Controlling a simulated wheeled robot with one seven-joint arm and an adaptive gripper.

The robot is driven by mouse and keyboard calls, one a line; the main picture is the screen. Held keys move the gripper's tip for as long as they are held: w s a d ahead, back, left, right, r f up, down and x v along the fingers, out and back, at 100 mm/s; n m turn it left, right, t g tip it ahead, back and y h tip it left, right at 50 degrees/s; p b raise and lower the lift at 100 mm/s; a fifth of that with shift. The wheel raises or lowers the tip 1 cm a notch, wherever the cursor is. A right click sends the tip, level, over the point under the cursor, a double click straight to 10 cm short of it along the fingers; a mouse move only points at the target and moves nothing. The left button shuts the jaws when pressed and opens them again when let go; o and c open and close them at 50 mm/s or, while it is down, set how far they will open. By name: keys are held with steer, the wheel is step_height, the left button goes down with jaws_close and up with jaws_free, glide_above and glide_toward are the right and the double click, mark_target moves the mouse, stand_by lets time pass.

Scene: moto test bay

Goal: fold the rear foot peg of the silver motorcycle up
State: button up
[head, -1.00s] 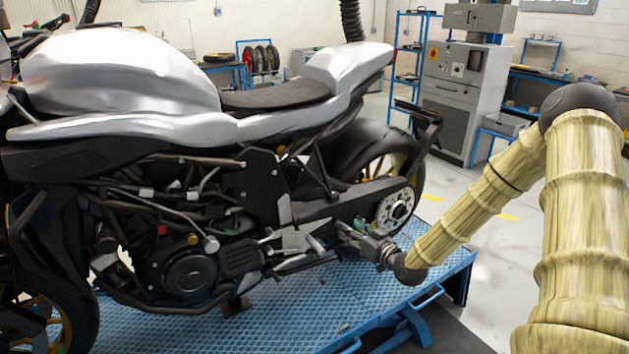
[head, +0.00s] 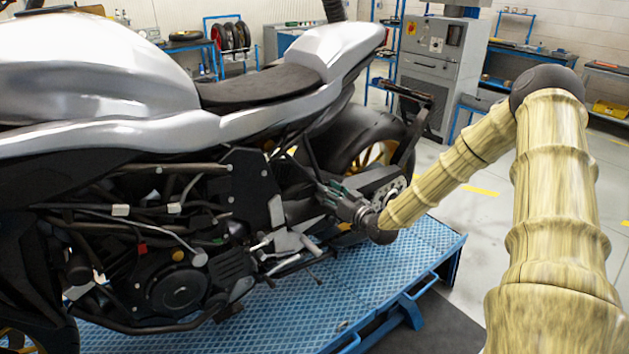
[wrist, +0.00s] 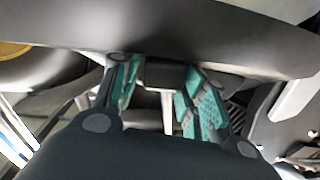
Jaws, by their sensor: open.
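The silver motorcycle (head: 100,75) stands side-on in the head view. My gripper (head: 330,192) is at its rear side, in front of the swingarm and left of the rear wheel hub. Its teal-padded fingers are open and point at the frame. In the wrist view my gripper (wrist: 166,92) shows its two fingers apart, with a dark block (wrist: 168,73) between their tips. This block may be the rear foot peg; I cannot tell whether the pads touch it. In the head view I cannot make out the rear peg clearly near the gripper.
The motorcycle stands on a blue lift platform (head: 285,312). Silver foot-control brackets (head: 288,242) lie below left of my gripper. The rear wheel (head: 375,140) and tail bracket (head: 408,95) are close behind it. The floor (head: 470,215) to the right is clear.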

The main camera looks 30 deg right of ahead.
mark_target(314, 182)
steer(key=shift+w+a+p, duration=0.2)
steer(key=shift+w+p, duration=0.35)
steer(key=shift+w, duration=1.3)
steer(key=shift+w+a+p, duration=0.15)
steer(key=shift+w+p, duration=0.35)
steer(key=shift+w, duration=1.3)
